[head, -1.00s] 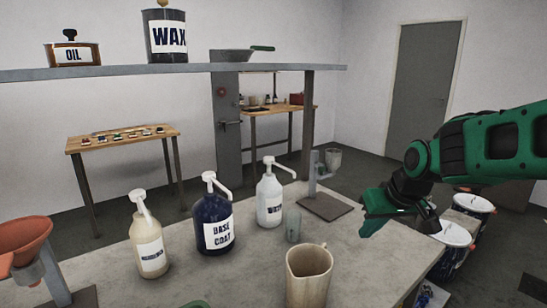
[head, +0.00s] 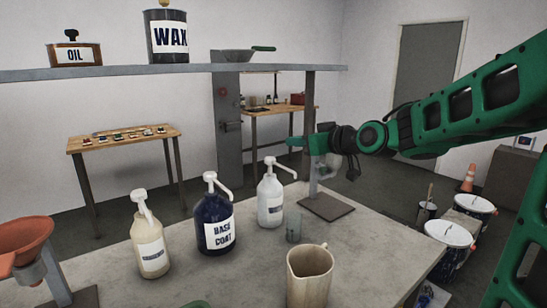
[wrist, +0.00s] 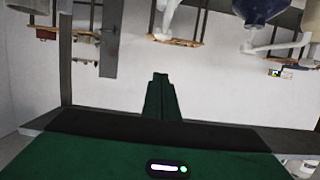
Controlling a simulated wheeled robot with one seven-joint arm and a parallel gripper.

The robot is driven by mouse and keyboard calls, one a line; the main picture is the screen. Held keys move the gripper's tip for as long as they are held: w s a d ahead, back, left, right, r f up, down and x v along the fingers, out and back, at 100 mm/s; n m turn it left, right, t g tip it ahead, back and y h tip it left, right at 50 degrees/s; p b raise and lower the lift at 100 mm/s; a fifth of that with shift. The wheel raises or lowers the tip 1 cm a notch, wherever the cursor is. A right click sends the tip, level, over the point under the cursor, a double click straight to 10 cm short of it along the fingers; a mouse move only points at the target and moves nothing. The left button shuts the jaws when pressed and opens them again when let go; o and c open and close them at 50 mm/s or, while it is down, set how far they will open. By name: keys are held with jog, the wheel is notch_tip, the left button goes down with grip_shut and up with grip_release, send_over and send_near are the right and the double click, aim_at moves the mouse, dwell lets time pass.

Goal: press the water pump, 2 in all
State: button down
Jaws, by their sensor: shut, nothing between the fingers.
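The white water pump bottle (head: 270,197) stands upright on the grey worktop, right of the dark blue base coat bottle (head: 213,220). Its white pump head is raised and its spout points right. My gripper (head: 291,142) is shut and empty, above and slightly right of the water pump head in the head view, apart from it. In the wrist view, which is upside down, my gripper (wrist: 160,78) points toward the upper middle. The water pump's white spout (wrist: 165,18) shows at the top there, with the base coat bottle (wrist: 258,8) to its right.
A cream pump bottle (head: 150,240) stands left of the base coat. A beige jug (head: 309,278) and a small grey cup (head: 293,228) stand in front of the water bottle. A metal stand (head: 325,207) is close on the right. A shelf (head: 150,72) runs above at the back.

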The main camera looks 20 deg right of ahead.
send_over(275, 162)
jog(key=f, duration=0.2)
jog(key=shift+w+a+f, duration=0.15)
jog(key=shift+w+f, duration=0.05)
jog(key=shift+f, duration=0.15)
notch_tip(275, 162, down, 2)
jog(key=shift+f, duration=0.95)
jog(key=shift+s+f, duration=0.1)
jog(key=shift+f, duration=1.45)
